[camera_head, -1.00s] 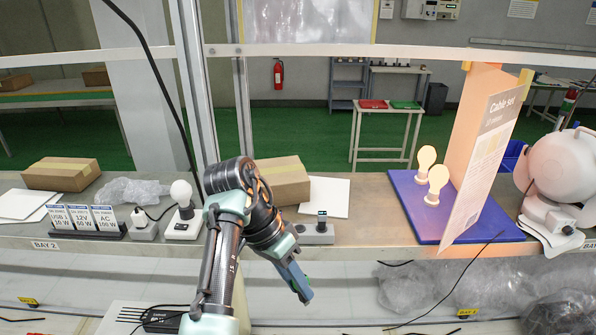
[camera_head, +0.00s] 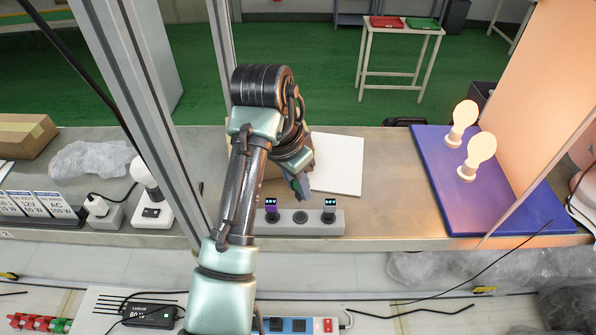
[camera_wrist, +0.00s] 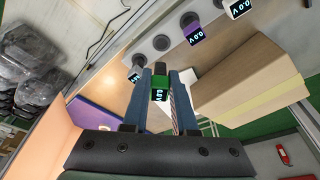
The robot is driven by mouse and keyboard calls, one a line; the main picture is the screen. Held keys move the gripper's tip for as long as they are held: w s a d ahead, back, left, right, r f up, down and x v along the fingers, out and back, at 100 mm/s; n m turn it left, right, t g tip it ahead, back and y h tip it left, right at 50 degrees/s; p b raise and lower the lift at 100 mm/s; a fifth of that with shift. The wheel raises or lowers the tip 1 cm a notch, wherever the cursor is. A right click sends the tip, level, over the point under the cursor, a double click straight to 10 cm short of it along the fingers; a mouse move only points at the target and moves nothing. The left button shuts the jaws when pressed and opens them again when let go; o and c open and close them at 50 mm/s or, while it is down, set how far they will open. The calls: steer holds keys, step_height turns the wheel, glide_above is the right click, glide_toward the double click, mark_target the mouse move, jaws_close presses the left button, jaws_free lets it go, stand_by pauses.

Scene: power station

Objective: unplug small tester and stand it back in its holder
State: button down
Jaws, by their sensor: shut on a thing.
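My gripper (camera_wrist: 161,92) is shut on a small green tester (camera_wrist: 160,82) with a dark display, held between its two fingers. In the head view my gripper (camera_head: 301,186) is just above and behind a long grey block with round sockets (camera_head: 300,228). A purple tester (camera_head: 270,207) stands in this block, left of an empty socket (camera_head: 300,217). A black tester (camera_head: 329,210) stands to the right of that socket. The wrist view also shows the purple tester (camera_wrist: 195,36), the empty socket (camera_wrist: 161,42) and another black-faced tester (camera_wrist: 238,8), which my arm hides in the head view.
A cardboard box (camera_wrist: 250,85) and a white sheet (camera_head: 337,163) lie behind the block. A blue board (camera_head: 480,190) with two lit bulbs is at right. A metal post (camera_head: 150,120) rises left of my arm. A coloured socket strip (camera_head: 295,325) sits lower, near the front.

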steer(key=shift+f+b, duration=2.5)
steer(key=shift+f, duration=0.3)
steer(key=shift+w+f, duration=0.1)
steer(key=shift+f, duration=0.45)
steer(key=c, duration=0.6)
jaws_free()
